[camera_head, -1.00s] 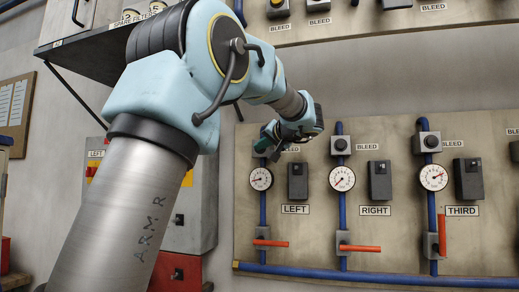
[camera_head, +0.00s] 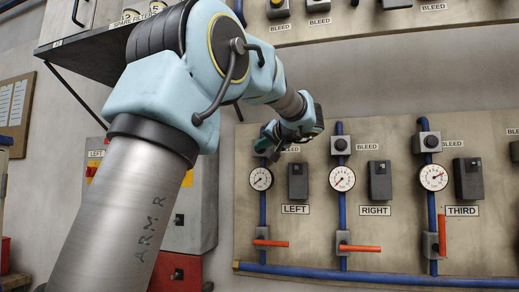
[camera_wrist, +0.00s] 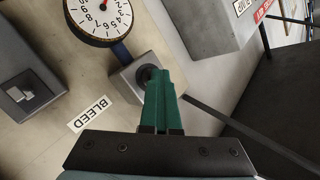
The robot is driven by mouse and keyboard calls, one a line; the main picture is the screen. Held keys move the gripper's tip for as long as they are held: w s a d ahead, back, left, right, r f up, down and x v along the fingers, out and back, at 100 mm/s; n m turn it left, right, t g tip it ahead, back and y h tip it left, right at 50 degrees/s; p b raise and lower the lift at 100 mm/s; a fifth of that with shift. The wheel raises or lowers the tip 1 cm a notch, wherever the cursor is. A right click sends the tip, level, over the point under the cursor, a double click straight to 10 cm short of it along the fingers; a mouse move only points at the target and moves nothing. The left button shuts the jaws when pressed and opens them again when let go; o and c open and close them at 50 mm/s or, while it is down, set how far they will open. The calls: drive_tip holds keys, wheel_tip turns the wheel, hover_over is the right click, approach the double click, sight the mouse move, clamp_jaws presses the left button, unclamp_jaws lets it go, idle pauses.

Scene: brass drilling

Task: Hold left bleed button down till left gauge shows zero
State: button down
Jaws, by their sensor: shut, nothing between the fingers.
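The left gauge (camera_head: 261,178) is a white round dial above the LEFT label. Its needle points to the lower left, much like the right gauge's; the exact reading is too small to tell. In the wrist view the same gauge (camera_wrist: 101,15) is upside down and cut off at the top, with a red needle part visible. The left bleed button (camera_wrist: 146,74) is dark, on a grey block (camera_wrist: 128,84). My gripper (camera_wrist: 158,76) is shut and empty, its green fingertips at the button and covering part of it. My gripper (camera_head: 268,143) hides the button in the head view.
The right gauge (camera_head: 342,179) and third gauge (camera_head: 433,177) stand to the right with their own bleed buttons. A dark grey box (camera_head: 298,182) is beside the left gauge. Orange valve handles (camera_head: 272,243) are below. A grey cabinet (camera_head: 199,205) stands left of the panel.

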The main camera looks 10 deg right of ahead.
drive_tip(key=shift+s+b, duration=0.15)
drive_tip(key=shift+b, duration=0.15)
idle(0.5)
drive_tip(key=shift+s+a+b, duration=0.4)
drive_tip(key=shift+s+b, duration=0.25)
drive_tip(key=shift+b, duration=0.05)
drive_tip(key=s+a+b, duration=0.1)
drive_tip(key=s+b, duration=0.1)
drive_tip(key=s+a+b, duration=0.1)
drive_tip(key=s+b, duration=0.1)
drive_tip(key=shift+s+a+b, duration=0.2)
drive_tip(key=shift+b, duration=0.1)
